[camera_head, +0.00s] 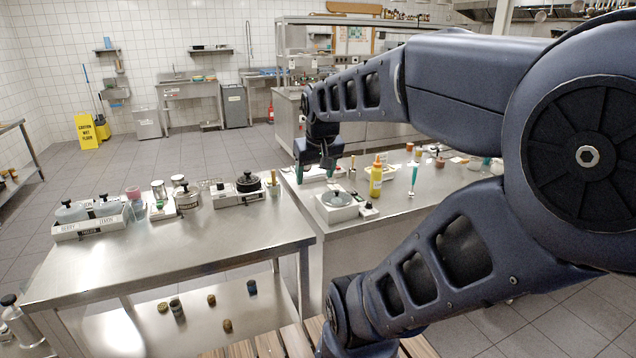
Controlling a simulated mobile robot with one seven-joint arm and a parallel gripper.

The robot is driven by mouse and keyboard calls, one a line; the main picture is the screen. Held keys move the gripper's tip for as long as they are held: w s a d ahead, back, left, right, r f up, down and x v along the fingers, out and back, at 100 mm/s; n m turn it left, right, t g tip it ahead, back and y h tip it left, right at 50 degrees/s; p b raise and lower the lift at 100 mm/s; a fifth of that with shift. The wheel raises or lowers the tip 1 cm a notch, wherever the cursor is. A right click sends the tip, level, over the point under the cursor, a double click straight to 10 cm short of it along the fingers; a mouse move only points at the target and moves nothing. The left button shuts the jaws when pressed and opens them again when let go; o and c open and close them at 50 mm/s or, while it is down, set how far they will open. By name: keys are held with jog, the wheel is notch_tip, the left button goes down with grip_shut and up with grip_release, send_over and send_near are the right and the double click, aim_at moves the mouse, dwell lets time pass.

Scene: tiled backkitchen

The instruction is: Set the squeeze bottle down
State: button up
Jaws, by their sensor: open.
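A yellow squeeze bottle (376,180) stands upright on the right steel counter (350,240). My gripper (315,170) hangs from the arm to the left of the bottle, over the back left part of that counter. The exact height of the fingertips over the counter is hard to tell.
A white unit with a round metal lid (337,198) sits in front of my gripper. A teal-handled tool (413,178) stands right of the bottle. The left counter (170,265) holds trays, jars and a black pot (248,181); its front is clear.

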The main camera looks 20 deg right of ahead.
jog(key=shift+y, duration=0.3)
jog(key=shift+s+a+f, duration=0.15)
jog(key=shift+s, duration=0.5)
jog(key=shift+s+a+f, duration=0.15)
jog(key=shift+s, duration=0.55)
jog(key=shift+s+a+f, duration=0.15)
jog(key=shift+s, duration=0.5)
